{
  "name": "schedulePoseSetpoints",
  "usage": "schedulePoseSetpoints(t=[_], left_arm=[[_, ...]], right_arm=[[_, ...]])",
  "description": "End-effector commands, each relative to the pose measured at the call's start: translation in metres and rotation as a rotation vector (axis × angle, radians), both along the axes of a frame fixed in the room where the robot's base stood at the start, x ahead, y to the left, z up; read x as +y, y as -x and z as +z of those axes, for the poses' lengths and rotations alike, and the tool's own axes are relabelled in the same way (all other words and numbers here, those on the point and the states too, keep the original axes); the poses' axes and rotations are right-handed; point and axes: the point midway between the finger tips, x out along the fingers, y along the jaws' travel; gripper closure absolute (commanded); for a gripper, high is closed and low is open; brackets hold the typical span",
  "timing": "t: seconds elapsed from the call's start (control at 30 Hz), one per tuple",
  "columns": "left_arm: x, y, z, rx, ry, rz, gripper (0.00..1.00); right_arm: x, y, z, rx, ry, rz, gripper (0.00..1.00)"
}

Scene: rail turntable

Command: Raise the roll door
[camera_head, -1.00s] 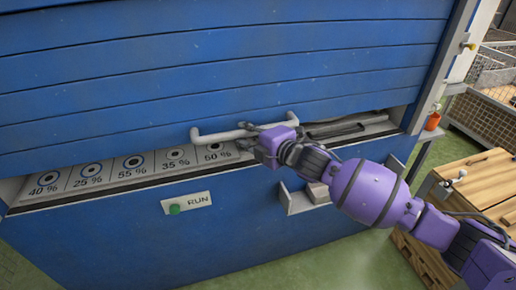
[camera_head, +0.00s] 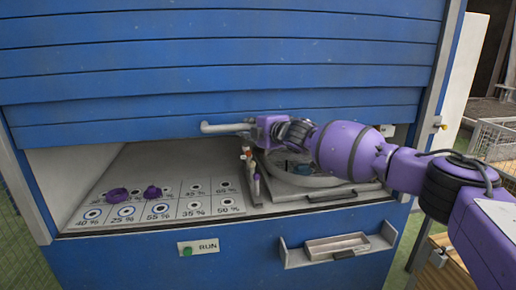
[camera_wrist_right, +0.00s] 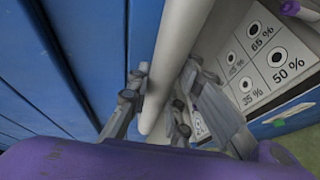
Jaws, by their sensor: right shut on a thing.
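The blue slatted roll door (camera_head: 220,70) is partly raised in the head view, with an opening below its lower edge. A pale bar handle (camera_head: 222,127) runs along the door's lower edge. My right gripper (camera_head: 250,127) is at the handle, shut on it. In the right wrist view the handle (camera_wrist_right: 178,60) passes between the fingers of the gripper (camera_wrist_right: 165,110), with the blue door (camera_wrist_right: 40,70) to the left. The right part of the handle is hidden behind my gripper in the head view. My left gripper is not in view.
Inside the opening, a panel (camera_head: 168,198) carries percent-marked spots and purple pieces (camera_head: 117,195). A round turntable device (camera_head: 300,172) stands right of it. Below are a green RUN button (camera_head: 187,252) and a small tray (camera_head: 337,245). A wire crate (camera_head: 492,140) stands at the right.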

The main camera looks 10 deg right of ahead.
Motion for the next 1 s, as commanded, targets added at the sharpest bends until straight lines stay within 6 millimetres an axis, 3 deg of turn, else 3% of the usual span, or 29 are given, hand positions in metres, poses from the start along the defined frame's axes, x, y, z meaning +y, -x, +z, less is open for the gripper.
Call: schedulePoseSetpoints(t=[0.03, 0.2, 0.4, 0.8, 0.83, 0.97, 1.0], left_arm=[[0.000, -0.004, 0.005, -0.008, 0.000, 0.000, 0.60], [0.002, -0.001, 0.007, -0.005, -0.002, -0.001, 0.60], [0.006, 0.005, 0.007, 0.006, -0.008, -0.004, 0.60], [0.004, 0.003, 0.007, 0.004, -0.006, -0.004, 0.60], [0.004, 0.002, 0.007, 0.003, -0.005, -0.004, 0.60], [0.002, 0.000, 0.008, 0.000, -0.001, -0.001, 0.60], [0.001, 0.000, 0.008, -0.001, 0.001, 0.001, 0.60]], right_arm=[[0.002, 0.000, 0.030, -0.018, -0.007, 0.000, 1.00], [0.005, -0.001, 0.054, -0.011, -0.008, -0.002, 1.00], [0.006, -0.002, 0.064, -0.007, -0.007, -0.003, 1.00], [0.006, -0.002, 0.063, -0.002, -0.008, -0.004, 1.00], [0.006, -0.002, 0.063, -0.002, -0.008, -0.004, 0.78], [0.006, -0.002, 0.062, -0.002, -0.006, -0.003, 0.62], [0.006, -0.002, 0.061, -0.001, -0.004, -0.003, 0.62]])
